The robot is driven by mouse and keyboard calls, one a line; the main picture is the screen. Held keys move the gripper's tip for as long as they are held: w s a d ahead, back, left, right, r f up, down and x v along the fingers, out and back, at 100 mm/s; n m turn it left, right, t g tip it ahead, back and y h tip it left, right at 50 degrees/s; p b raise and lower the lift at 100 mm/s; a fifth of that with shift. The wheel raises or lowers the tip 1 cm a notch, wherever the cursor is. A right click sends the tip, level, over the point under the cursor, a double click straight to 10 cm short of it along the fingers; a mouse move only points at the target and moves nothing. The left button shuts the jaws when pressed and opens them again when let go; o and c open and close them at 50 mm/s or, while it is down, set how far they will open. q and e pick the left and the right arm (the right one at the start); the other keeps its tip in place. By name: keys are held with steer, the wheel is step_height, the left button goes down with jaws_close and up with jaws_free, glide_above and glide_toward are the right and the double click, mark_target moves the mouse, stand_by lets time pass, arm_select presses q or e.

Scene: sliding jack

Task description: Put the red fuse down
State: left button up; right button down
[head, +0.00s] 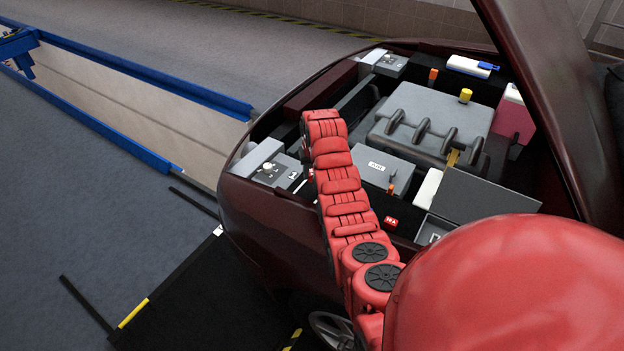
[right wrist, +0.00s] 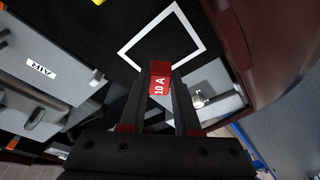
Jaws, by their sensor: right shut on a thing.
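The red fuse (right wrist: 160,70), marked "10 A", is held between the two dark fingers of my right gripper (right wrist: 160,90) in the right wrist view. Beyond it is a black surface with a white square outline (right wrist: 125,50). The fuse overlaps the lower part of this outline in the picture. I cannot tell whether the fuse touches the surface. In the head view my red right arm reaches over the front left of the open engine bay, and its bent end hides most of the gripper and the fuse. My left gripper is not in view.
The raised hood (head: 560,90) stands at the right.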

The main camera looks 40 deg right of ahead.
mark_target(312, 181)
steer(key=x, duration=0.2)
steer(key=shift+s+a+f+p, duration=0.1)
steer(key=shift+s+f+p, duration=0.15)
steer(key=shift+f+p, duration=0.15)
steer(key=shift+f, duration=0.35)
steer(key=shift+f+b, duration=0.2)
steer(key=shift+b, duration=0.1)
steer(key=c, duration=0.6)
jaws_free()
